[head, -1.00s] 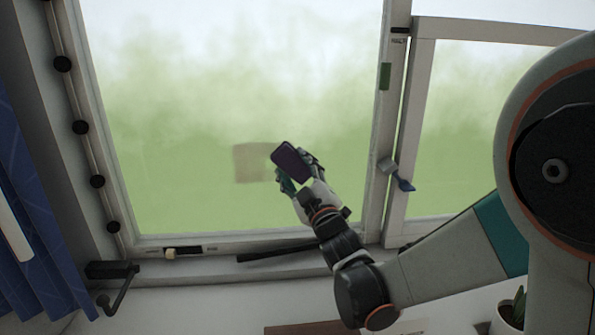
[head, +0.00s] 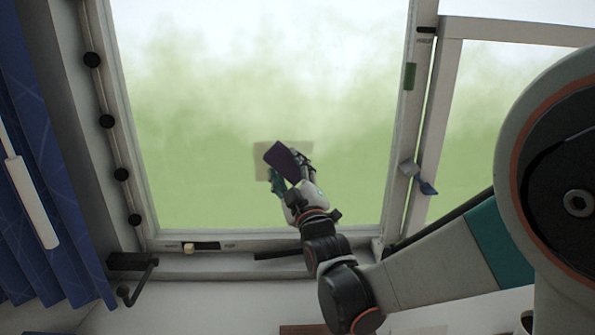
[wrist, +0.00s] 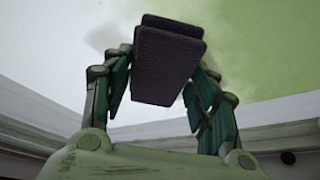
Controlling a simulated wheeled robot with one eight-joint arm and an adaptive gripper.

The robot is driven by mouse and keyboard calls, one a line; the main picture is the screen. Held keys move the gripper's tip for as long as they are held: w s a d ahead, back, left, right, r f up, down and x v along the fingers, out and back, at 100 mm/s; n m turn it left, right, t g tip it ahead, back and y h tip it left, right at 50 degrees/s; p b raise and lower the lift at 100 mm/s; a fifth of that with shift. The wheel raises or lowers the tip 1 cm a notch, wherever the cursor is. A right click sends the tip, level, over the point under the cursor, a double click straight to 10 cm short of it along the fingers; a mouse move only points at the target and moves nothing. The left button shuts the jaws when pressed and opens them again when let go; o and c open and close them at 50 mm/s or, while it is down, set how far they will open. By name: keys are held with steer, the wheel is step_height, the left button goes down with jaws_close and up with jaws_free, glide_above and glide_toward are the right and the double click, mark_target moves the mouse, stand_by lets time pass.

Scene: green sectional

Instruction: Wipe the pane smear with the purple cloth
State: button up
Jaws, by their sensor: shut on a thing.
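A tan, faint square smear (head: 261,166) is on the large pane (head: 200,120), low and right of its middle. The purple cloth (head: 282,157) is a folded pad in my gripper (head: 291,172). In the head view it overlaps the smear's middle and hides part of it; smear shows to its left and above its right end. Whether the cloth touches the glass is unclear. In the wrist view the cloth (wrist: 168,65) sits between the two green fingers, which are shut on it. The smear cannot be made out there.
A latch (head: 200,246) is on the bottom rail. A crank handle (head: 132,275) juts out at lower left, near a blue curtain (head: 35,190).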

mark_target(269, 161)
steer(key=shift+s+a+b, duration=0.15)
steer(key=shift+a+b, duration=0.15)
steer(key=shift+a, duration=3.8)
steer(key=shift+r+p, duration=0.7)
steer(key=shift+r, duration=0.25)
steer(key=shift+d+f, duration=0.1)
steer(key=shift+d, duration=1.8)
steer(key=shift+w+d+b, duration=0.1)
steer(key=shift+w+d, duration=0.05)
steer(key=shift+d, duration=1.75)
steer(key=shift+w+d+b, duration=0.1)
steer(key=shift+w+d, duration=0.05)
steer(key=shift+d, duration=1.7)
steer(key=shift+w+d+b, duration=0.1)
steer(key=shift+w+d, duration=0.05)
steer(key=shift+d, duration=1.75)
steer(key=shift+s, duration=0.15)
steer(key=shift+s+d, duration=0.1)
steer(key=shift+s, duration=0.1)
steer(key=shift+s+d, duration=0.1)
steer(key=shift+s, duration=2.5)
